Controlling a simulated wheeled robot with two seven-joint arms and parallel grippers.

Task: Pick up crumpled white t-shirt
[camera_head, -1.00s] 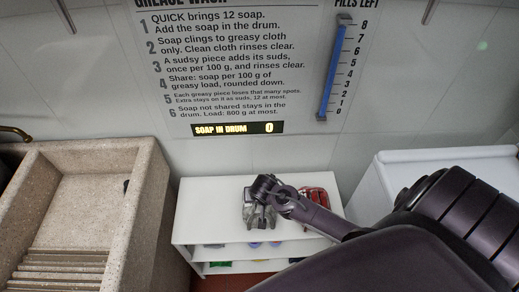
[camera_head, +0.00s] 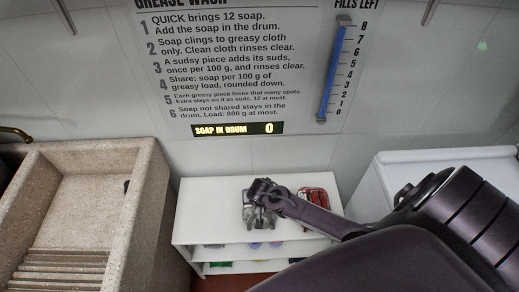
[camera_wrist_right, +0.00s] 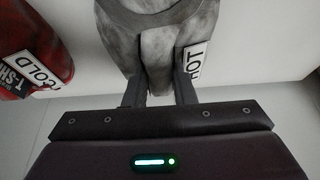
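The crumpled white t-shirt (camera_wrist_right: 160,35), looking mottled grey, lies on top of a white shelf unit with a "HOT" tag (camera_wrist_right: 197,62) at its side. In the head view it shows only partly (camera_head: 247,214), behind my right gripper (camera_head: 262,216). In the right wrist view the fingers of my right gripper (camera_wrist_right: 160,92) stand on either side of a fold of the shirt, close together, and appear shut on it. The shirt still seems to rest on the shelf top. My left gripper is not in view.
A red cloth (camera_head: 314,199) with a "COLD" tag (camera_wrist_right: 42,70) lies just beside the shirt. The white shelf unit (camera_head: 205,205) has coloured items on lower shelves. A stone washboard sink (camera_head: 95,190) stands left, a white box-like unit (camera_head: 450,160) right.

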